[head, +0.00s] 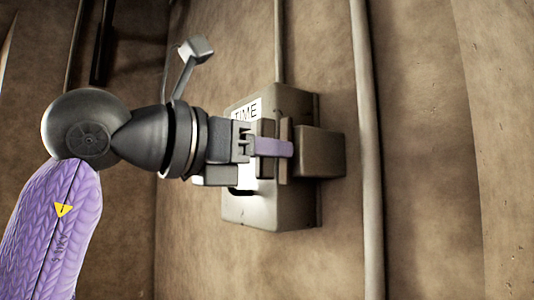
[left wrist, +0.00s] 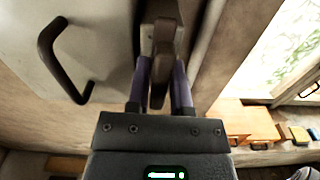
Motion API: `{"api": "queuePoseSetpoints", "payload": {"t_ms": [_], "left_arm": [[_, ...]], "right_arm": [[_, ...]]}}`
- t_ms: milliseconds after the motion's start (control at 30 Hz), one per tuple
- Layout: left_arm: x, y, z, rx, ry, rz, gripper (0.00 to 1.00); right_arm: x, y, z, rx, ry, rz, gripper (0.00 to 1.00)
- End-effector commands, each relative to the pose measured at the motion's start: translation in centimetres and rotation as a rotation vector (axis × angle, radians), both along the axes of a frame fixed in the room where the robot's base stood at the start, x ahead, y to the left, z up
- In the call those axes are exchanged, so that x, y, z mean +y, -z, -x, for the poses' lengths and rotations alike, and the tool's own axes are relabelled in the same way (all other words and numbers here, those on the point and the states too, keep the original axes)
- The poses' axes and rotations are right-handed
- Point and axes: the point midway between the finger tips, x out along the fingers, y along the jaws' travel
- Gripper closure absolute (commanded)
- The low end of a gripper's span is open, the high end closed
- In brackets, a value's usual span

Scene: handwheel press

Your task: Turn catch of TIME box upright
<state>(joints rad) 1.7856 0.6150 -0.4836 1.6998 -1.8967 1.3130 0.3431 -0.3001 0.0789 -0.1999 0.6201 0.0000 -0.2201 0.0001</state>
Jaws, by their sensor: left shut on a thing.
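The TIME box (head: 268,211) is a grey-brown box fixed to the wall, with a white TIME label (head: 246,110) on its face. My left gripper (head: 280,148) is in front of the box's right part and covers much of its face. In the left wrist view, its two purple fingers (left wrist: 163,85) are shut on a brown catch (left wrist: 165,40), one finger on each side. The catch's hold on the box is partly hidden, and I cannot tell its exact tilt. My right gripper is in neither view.
A black bar handle (left wrist: 62,62) stands out from a pale grey face left of the catch. A vertical pipe (head: 366,150) runs right of the box, and a thinner one (head: 280,45) above it.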

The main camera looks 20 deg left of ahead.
Motion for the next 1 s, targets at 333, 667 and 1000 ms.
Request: {"api": "queuePoseSetpoints", "payload": {"t_ms": [333,667,1000], "left_arm": [[-0.05,0.16,-0.03,0.045,0.001,0.048,1.00],[-0.03,0.14,-0.04,0.048,0.000,0.051,1.00],[-0.01,0.06,0.00,0.044,0.000,0.053,0.44]], "right_arm": [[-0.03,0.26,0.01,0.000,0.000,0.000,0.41],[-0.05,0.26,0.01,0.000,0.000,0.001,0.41],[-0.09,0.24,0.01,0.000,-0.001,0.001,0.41]]}}
